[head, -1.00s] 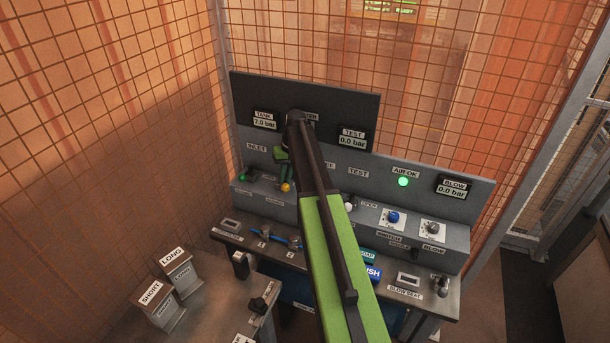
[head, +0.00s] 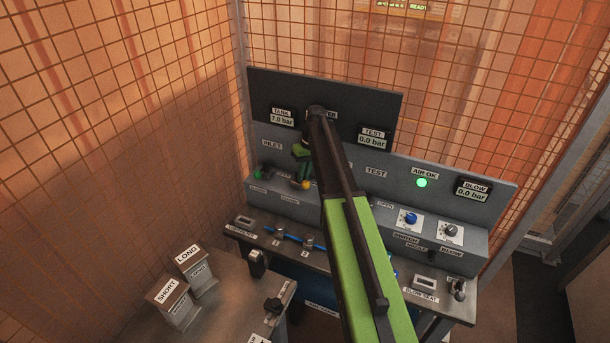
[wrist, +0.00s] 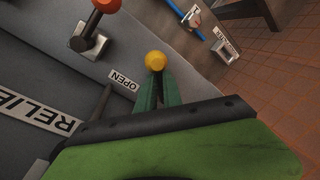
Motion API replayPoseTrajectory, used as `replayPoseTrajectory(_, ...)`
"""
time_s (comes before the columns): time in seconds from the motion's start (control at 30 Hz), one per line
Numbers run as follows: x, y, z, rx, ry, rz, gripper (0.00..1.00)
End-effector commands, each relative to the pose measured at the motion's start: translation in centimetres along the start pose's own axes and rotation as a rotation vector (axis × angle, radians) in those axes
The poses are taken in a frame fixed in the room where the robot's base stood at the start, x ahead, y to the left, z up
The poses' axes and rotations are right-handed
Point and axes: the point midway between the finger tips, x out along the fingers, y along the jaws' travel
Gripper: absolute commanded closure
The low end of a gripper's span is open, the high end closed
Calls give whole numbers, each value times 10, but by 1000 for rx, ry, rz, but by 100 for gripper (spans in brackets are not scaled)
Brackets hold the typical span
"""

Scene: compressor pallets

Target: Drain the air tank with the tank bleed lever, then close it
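A lever with a yellow ball knob (head: 304,184) sticks out of the grey panel, below the TANK readout (head: 282,118), which shows 7.0 bar. In the wrist view the yellow knob (wrist: 155,61) is right at the tips of my green gripper fingers (wrist: 157,85), with an OPEN label beside it. My gripper (head: 303,172) comes down onto this lever from above. Only a narrow dark gap shows between the fingers. The knob covers the tips, so whether they press on the lever is unclear. I cannot read a bleed label on this lever.
A lever with an orange knob (wrist: 106,5) stands near a RELIEF-like label (wrist: 38,115). A green knob (head: 258,174) is left of the yellow one. Blue and grey dials (head: 410,218) sit right. SHORT and LONG blocks (head: 172,297) stand front left. My arm hides the panel's middle.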

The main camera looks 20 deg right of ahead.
Motion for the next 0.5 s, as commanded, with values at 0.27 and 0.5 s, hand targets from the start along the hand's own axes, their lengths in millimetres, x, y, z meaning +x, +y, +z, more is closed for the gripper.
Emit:
replayPoseTrajectory(0.27,0,0,3,0,-10,3,68)
replayPoseTrajectory(0.5,-2,-2,2,-2,-8,2,68)
